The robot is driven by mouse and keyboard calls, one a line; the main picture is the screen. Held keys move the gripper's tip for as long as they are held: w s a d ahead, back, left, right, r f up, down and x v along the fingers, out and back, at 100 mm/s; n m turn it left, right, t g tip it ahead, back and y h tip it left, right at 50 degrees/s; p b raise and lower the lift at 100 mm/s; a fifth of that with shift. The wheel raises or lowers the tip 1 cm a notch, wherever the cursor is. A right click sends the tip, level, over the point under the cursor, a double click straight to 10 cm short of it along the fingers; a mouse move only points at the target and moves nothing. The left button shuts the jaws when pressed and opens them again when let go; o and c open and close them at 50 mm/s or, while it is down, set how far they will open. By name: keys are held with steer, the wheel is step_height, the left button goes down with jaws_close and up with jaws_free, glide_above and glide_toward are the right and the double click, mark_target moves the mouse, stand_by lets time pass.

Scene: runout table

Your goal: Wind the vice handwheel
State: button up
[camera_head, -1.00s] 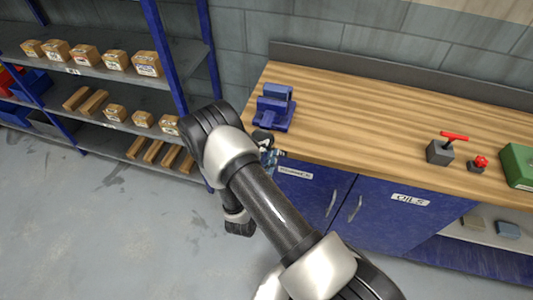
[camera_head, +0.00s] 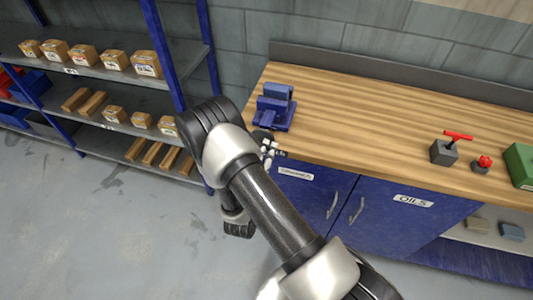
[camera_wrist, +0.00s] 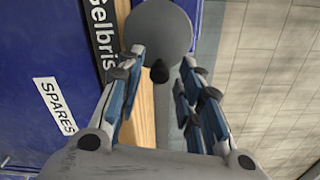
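The blue vice (camera_head: 274,106) stands on the left front part of the wooden bench. Its handwheel (camera_head: 262,136) is a dark shape at the bench's front edge, partly hidden by my arm. In the wrist view the handwheel is a grey disc (camera_wrist: 160,28) with a small black knob (camera_wrist: 160,72) on its near side. My gripper (camera_wrist: 163,58) is open, with one finger on each side of the knob and visible gaps between. In the head view my gripper (camera_head: 269,152) is close in front of the handwheel, partly behind my arm.
Blue cabinet doors (camera_head: 377,215) lie below the bench top (camera_head: 360,115). A grey block with a red handle (camera_head: 444,153), a red knob (camera_head: 483,162) and a green box (camera_head: 521,165) stand at the right. A shelf rack (camera_head: 95,95) with boxes stands left. The floor is clear.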

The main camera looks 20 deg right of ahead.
steer(key=m+b, duration=0.1)
steer(key=m, duration=0.4)
steer(key=m+b, duration=0.1)
steer(key=m, duration=0.1)
steer(key=shift+f+m, duration=0.1)
steer(key=shift+m, duration=0.2)
steer(key=shift+m+b, duration=0.4)
steer(key=shift+m, duration=0.7)
jaws_close()
steer(key=shift+r+n+p, duration=0.5)
steer(key=shift+n+p, duration=0.2)
steer(key=shift+n, duration=0.2)
steer(key=shift+w+a+r+n, duration=0.1)
steer(key=shift+n, duration=0.7)
